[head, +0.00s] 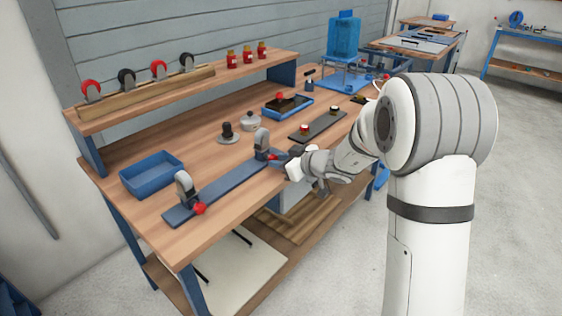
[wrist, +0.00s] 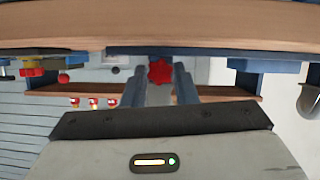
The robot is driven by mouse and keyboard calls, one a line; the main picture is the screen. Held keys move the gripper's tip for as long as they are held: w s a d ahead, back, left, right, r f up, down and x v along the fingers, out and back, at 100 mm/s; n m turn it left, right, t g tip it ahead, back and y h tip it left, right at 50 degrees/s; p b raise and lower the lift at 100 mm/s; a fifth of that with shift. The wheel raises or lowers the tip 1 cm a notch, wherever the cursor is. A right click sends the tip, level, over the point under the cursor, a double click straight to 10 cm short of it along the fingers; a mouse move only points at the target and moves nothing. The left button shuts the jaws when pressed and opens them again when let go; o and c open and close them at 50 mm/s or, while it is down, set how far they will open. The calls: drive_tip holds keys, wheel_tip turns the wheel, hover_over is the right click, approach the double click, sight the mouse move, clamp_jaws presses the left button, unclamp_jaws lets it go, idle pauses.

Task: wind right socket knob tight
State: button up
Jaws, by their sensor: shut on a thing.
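A long blue bar (head: 225,188) lies along the bench's front edge with two grey upright sockets on it. The left socket (head: 185,186) has a red knob (head: 199,208) at its front. The right socket (head: 262,142) has its red knob (head: 272,156) partly hidden by my gripper (head: 284,159). In the wrist view the lobed right socket knob (wrist: 160,71) sits between my two blue fingers (wrist: 160,76), which are closed on its sides. The knob's turn angle and tightness cannot be told.
A blue bin (head: 151,173), a dark knob on a round base (head: 228,133) and a lidded pot (head: 250,121) stand behind the bar. A dark strip with small jars (head: 318,127) lies to the right. A raised shelf (head: 180,91) runs along the back.

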drive_tip(key=shift+f+b, duration=0.2)
drive_tip(key=shift+b, duration=0.45)
drive_tip(key=shift+f+m+g+b, duration=0.1)
drive_tip(key=shift+m+g+b, duration=0.3)
drive_tip(key=shift+b, duration=0.75)
drive_tip(key=shift+w+d+m+y+b, duration=0.1)
drive_tip(key=shift+m+y+b, duration=0.4)
drive_tip(key=shift+b, duration=0.5)
drive_tip(key=m+g+y+b, duration=0.1)
drive_tip(key=m+b, duration=0.2)
drive_tip(key=shift+w+g, duration=0.1)
drive_tip(key=shift+g, duration=0.2)
drive_tip(key=shift+d+m+g+y+b, duration=0.1)
drive_tip(key=shift+m+g+y+b, duration=0.2)
drive_tip(key=shift+m+y+b, duration=0.35)
drive_tip(key=shift+r, duration=0.25)
drive_tip(key=o, duration=1)
